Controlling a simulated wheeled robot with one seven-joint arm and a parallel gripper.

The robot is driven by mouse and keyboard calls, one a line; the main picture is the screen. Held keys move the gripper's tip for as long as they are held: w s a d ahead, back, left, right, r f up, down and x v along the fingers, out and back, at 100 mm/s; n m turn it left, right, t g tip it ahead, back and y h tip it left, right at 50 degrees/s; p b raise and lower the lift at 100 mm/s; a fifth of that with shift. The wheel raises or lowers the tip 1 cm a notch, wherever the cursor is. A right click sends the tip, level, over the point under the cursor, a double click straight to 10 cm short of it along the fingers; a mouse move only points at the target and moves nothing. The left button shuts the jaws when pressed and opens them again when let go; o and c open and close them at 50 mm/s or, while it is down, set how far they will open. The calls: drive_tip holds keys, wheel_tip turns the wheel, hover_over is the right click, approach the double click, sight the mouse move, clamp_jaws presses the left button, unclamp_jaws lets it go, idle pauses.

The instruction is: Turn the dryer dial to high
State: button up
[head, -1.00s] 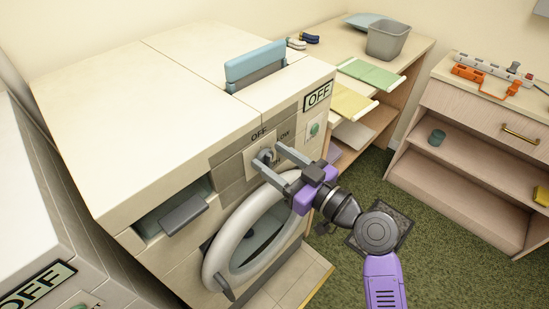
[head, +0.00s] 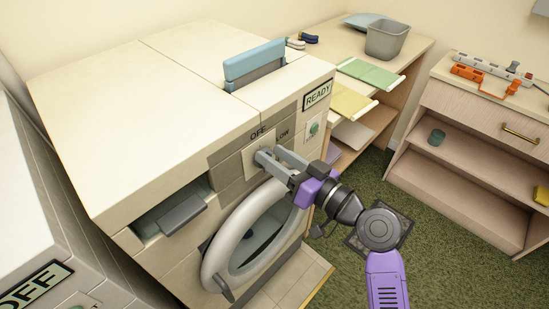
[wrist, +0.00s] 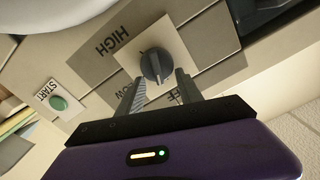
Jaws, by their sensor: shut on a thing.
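The dryer (head: 205,75) is a cream, blocky machine with its round door (head: 232,240) at the front. Its dial is a dark grey knob on a pale square plate; in the head view my fingers hide it, but it shows in the wrist view (wrist: 156,66). HIGH, LOW and OFF are printed around the plate. I cannot tell for sure which label the knob's light mark faces. My gripper (head: 267,156) is shut on the dial, and in the wrist view its two fingers (wrist: 160,88) flank the knob. The dryer's display (head: 317,95) reads READY.
A green START button (head: 314,130) sits right of the dial. A grey drawer handle (head: 183,215) juts out at the left. Another machine with an OFF display (head: 36,287) stands in the left foreground. Open green carpet (head: 400,190) lies to the right.

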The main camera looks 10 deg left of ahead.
drive_tip(key=shift+d+f+m+p, duration=0.1)
drive_tip(key=shift+f+m+p, duration=0.55)
drive_tip(key=shift+m+p, duration=2.6)
drive_tip(key=shift+a+f+m+p, duration=0.1)
drive_tip(key=shift+f+m+p, duration=0.5)
drive_tip(key=shift+m, duration=5.35)
drive_tip(key=shift+d+f+m+p, duration=0.1)
drive_tip(key=shift+f+m+p, duration=0.55)
drive_tip(key=shift+m+p, duration=2.6)
drive_tip(key=m+b, duration=0.2)
drive_tip(key=m, duration=0.1)
drive_tip(key=shift+b, duration=0.3)
drive_tip(key=o, duration=1.4)
drive_tip(key=shift+c, duration=0.2)
drive_tip(key=b+v, duration=0.1)
drive_tip(key=v, duration=0.6)
drive_tip(key=shift+s+d, duration=0.3)
